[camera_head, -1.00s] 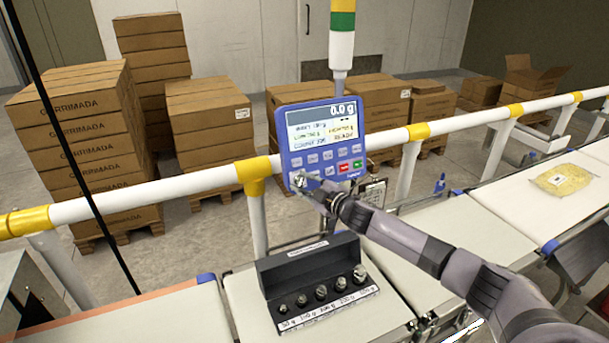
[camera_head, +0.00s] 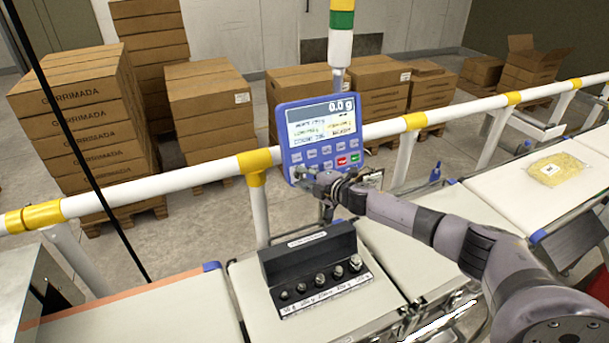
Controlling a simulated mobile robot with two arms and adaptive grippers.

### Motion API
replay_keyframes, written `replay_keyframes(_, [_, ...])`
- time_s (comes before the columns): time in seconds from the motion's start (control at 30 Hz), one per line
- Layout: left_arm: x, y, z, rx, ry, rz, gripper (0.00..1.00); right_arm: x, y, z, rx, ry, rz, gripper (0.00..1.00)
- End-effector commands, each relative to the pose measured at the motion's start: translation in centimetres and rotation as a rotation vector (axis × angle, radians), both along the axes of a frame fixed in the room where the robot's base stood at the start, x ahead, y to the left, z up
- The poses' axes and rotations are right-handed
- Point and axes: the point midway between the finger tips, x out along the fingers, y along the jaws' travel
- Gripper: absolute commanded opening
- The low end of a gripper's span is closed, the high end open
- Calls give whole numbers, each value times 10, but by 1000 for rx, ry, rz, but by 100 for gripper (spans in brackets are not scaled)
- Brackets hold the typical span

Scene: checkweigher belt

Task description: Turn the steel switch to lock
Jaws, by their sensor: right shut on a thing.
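The blue control panel (camera_head: 318,139) of the checkweigher stands behind the belt, its screen showing 0.0 g. The steel switch (camera_head: 299,173) is at the panel's lower left corner and is small and mostly hidden by my right gripper. My right gripper (camera_head: 306,177) reaches in from the right and is shut on the switch. The switch's exact angle cannot be made out. My left gripper is not in view.
A black weight block (camera_head: 308,255) with several steel weights sits on the belt (camera_head: 245,290) below my right arm. A white and yellow rail (camera_head: 190,178) runs behind. A yellow bag (camera_head: 556,169) lies on the right belt. Stacked cartons (camera_head: 85,120) stand beyond the rail.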

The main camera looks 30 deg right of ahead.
Motion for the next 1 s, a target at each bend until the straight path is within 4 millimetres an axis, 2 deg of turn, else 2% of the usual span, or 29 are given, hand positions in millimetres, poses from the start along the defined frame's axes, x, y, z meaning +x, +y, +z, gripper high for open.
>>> replay_keyframes(0.37, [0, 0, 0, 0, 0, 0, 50, -1, 0, -2, -9, 1, 4, 0])
replay_keyframes(0.4, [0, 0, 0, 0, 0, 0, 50, -1, 1, -1, -9, 1, 4, 27])
replay_keyframes(0.7, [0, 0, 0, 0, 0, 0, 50, 0, 0, -1, -7, 0, 3, 47])
replay_keyframes(1.0, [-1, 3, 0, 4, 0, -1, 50, -1, 0, 0, -6, 1, 2, 47])
